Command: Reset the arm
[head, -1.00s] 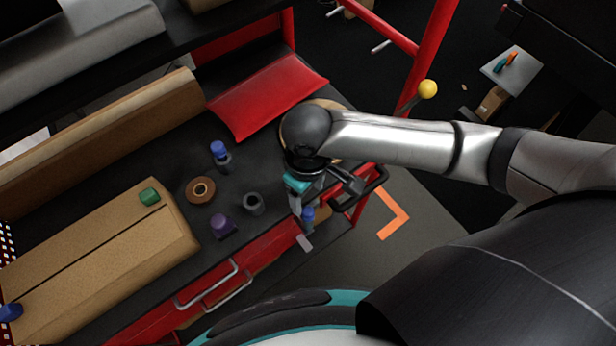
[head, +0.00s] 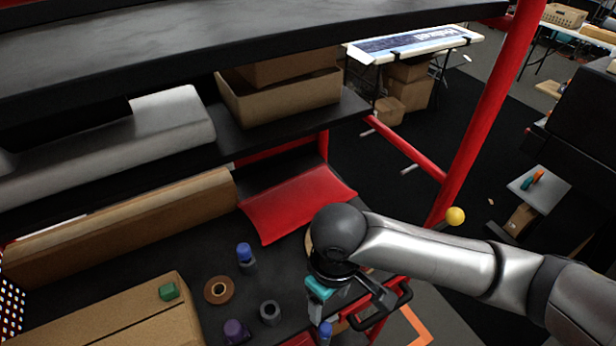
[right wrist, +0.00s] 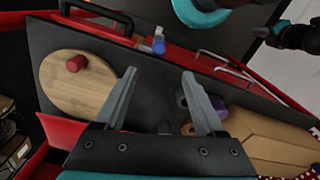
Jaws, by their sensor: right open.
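My right arm comes in from the right in the head view. Its gripper (head: 345,300) hangs over the front right of the dark workbench (head: 190,255), partly hidden by its own wrist. In the right wrist view the two fingers (right wrist: 159,76) are spread, with nothing between them. A round wooden board (right wrist: 62,100) with a red cylinder (right wrist: 76,63) lies left of the fingers. A blue-topped bottle (right wrist: 159,45) shows beyond the fingertips, apart from them. My left gripper does not show in the head view.
On the bench are a blue-capped bottle (head: 246,256), a brown ring (head: 219,290), a grey cup (head: 270,313), a purple piece (head: 236,331) and a green block (head: 169,291) on a cardboard box (head: 140,325). A red panel (head: 297,203) and a red post (head: 485,110) stand near the arm.

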